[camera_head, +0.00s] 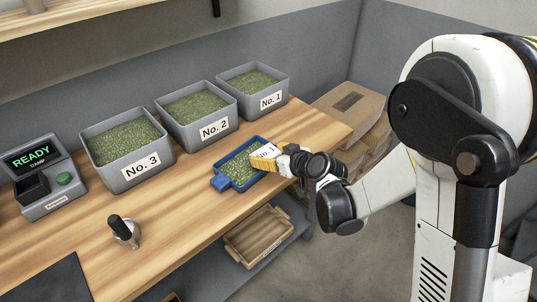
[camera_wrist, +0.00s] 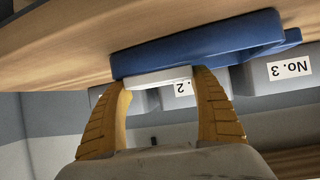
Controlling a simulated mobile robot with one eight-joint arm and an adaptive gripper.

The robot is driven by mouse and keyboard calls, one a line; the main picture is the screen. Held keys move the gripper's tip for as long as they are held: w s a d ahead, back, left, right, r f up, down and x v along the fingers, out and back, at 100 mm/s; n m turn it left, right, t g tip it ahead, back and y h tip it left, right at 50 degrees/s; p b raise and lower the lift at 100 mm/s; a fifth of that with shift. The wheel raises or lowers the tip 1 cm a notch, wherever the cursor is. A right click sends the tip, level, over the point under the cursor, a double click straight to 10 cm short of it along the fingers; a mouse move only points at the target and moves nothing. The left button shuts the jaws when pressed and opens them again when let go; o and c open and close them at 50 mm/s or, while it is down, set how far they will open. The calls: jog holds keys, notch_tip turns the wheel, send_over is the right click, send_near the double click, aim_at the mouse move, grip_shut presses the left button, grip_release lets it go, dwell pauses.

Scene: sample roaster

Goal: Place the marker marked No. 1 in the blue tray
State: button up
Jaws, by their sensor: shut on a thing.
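The blue tray (camera_head: 220,183) lies on the wooden counter and holds green beans. The white marker (camera_head: 264,152), with "No. 1" lettering partly hidden, is at the tray's right end. My gripper (camera_head: 270,158) is shut on the marker with its yellow fingers. In the wrist view the marker (camera_wrist: 158,77) sits between the two fingertips (camera_wrist: 160,82), right against the blue tray's side (camera_wrist: 200,48) in the picture. I cannot tell whether the marker touches the beans or the tray.
Grey bins labelled No. 1 (camera_head: 285,90), No. 2 (camera_head: 229,120) and No. 3 (camera_head: 160,165) stand behind the tray with green beans. A READY device (camera_head: 50,190) and a dark-handled metal scoop or tamper (camera_head: 124,232) are to the left. A wooden crate (camera_head: 262,240) sits below the counter.

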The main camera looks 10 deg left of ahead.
jog(key=o, duration=1.2)
jog(key=shift+c, duration=0.2)
jog(key=shift+r+p, duration=0.25)
jog(key=shift+p, duration=0.1)
jog(key=s+d+r+m+h+p, duration=0.1)
jog(key=s+d+r+m+h, duration=0.1)
jog(key=s+d+r, duration=0.3)
jog(key=s+d+r+m+g+h+p, duration=0.1)
jog(key=s+d+r+m+h, duration=0.2)
jog(key=s+d, duration=0.8)
jog(key=s+d+r+m+g+h+p, duration=0.1)
jog(key=s+d+r+m+h+p, duration=0.1)
jog(key=s+d+r, duration=0.5)
jog(key=s+d+m+h, duration=0.1)
jog(key=s+d, duration=0.1)
jog(key=d, duration=0.2)
jog(key=shift+r+m, duration=0.3)
jog(key=shift+r, duration=0.1)
